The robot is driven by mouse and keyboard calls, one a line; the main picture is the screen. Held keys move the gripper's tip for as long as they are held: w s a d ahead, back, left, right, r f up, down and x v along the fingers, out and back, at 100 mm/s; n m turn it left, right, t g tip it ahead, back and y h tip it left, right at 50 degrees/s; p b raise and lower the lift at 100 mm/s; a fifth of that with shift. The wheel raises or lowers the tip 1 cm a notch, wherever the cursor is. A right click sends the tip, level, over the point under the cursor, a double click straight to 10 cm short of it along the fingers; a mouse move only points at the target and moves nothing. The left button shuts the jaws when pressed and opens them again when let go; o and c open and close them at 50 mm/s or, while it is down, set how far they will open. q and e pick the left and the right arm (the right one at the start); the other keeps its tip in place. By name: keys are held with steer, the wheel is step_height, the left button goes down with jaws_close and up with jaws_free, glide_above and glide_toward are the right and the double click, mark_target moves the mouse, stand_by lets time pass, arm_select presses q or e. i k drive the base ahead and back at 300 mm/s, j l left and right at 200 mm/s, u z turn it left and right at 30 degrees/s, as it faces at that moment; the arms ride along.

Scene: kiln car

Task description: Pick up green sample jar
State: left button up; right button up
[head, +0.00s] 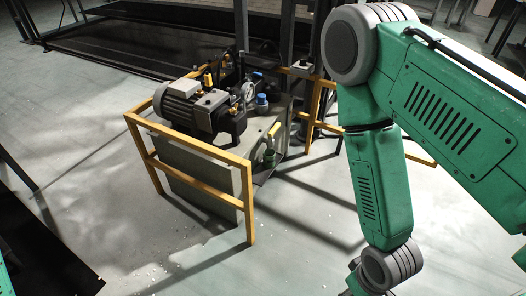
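A small dark green jar-like object (269,159) shows at the right end of the pump unit, below a tap with a yellow lever (274,130). It is too small to make out its lid or what it rests on. My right arm comes in from the right and reaches down past the bottom edge, to the right of the green object and apart from it in the picture. Only a sliver of my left arm shows at the lower left, and my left gripper is out of view.
The pump unit has a grey motor (186,103), a blue cap (262,99) and a grey tank (195,170). A yellow guard rail (249,205) stands in front. Dark frames (110,45) stand at the back. The floor (310,240) in front right is clear.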

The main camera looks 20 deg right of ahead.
mark_target(269, 158)
steer(key=i+l, duration=0.2)
steer(key=l, duration=0.15)
steer(key=i+l, duration=0.2)
steer(key=l, duration=0.15)
steer(key=i+l+u, duration=0.1)
steer(key=l, duration=0.25)
steer(key=i+l, duration=0.4)
steer(key=l, duration=0.3)
steer(key=i+l+u, duration=0.1)
steer(key=l, duration=0.3)
steer(key=i+l, duration=0.4)
steer(key=l, duration=0.35)
steer(key=i+u, duration=0.05)
